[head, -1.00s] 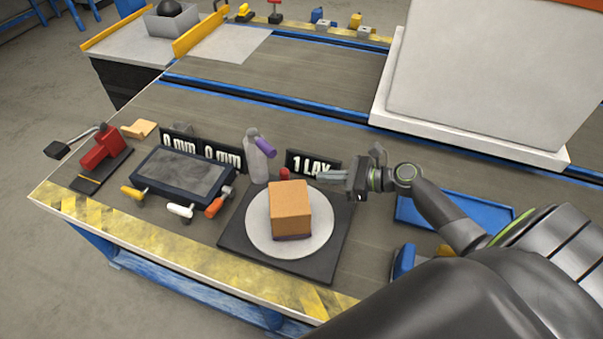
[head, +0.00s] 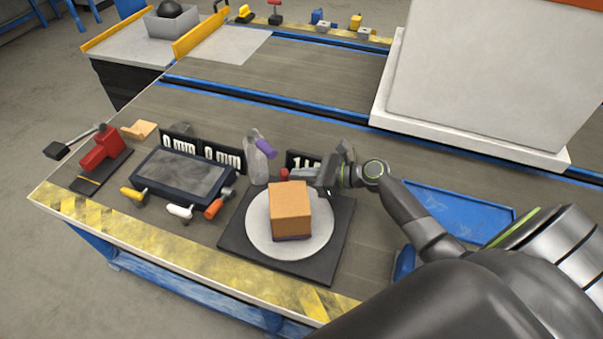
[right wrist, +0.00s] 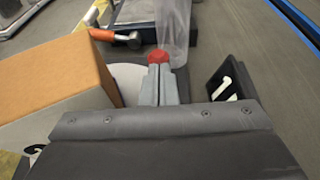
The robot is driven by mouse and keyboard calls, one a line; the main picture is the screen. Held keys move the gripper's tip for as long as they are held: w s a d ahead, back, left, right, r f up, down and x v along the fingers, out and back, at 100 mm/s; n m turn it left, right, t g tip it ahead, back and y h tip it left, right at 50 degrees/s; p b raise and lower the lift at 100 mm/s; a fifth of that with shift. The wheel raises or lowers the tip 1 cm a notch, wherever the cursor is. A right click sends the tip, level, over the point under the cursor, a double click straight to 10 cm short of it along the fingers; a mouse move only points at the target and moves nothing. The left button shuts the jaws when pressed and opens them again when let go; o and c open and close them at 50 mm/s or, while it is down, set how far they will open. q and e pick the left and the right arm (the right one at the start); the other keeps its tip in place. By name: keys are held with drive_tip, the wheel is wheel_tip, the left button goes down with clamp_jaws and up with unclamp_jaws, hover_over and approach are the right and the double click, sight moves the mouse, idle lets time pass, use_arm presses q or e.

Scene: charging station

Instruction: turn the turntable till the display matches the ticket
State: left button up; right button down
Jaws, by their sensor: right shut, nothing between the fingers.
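The turntable is a pale round plate (head: 258,244) on a dark square base (head: 334,250). An orange-brown box (head: 290,209) stands on the plate. A small red knob (head: 284,174) is at the base's far edge; it also shows in the right wrist view (right wrist: 158,57). My right gripper (head: 303,176) is shut and empty, its fingertips close to the red knob; I cannot tell if they touch it. In the right wrist view the fingers (right wrist: 158,84) are together. The display (head: 296,160) behind the turntable is partly hidden by my gripper. No ticket is clearly readable. My left gripper is not in view.
A grey bottle with a purple nozzle (head: 256,160) stands just behind the turntable. A dark panel with colored handles (head: 182,176) and two "0 mm" displays (head: 222,154) are to the left. A blue tray (head: 465,215) lies to the right. A large white box (head: 480,85) stands behind.

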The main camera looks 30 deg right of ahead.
drive_tip(key=shift+w, duration=0.1)
drive_tip(key=shift+a, duration=0.1)
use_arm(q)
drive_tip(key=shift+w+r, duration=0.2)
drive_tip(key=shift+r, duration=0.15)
use_arm(e)
drive_tip(key=shift+w+n+g, duration=0.15)
drive_tip(key=shift+n+g, duration=0.15)
drive_tip(key=shift+a+g+y, duration=0.15)
drive_tip(key=shift+g+y, duration=0.15)
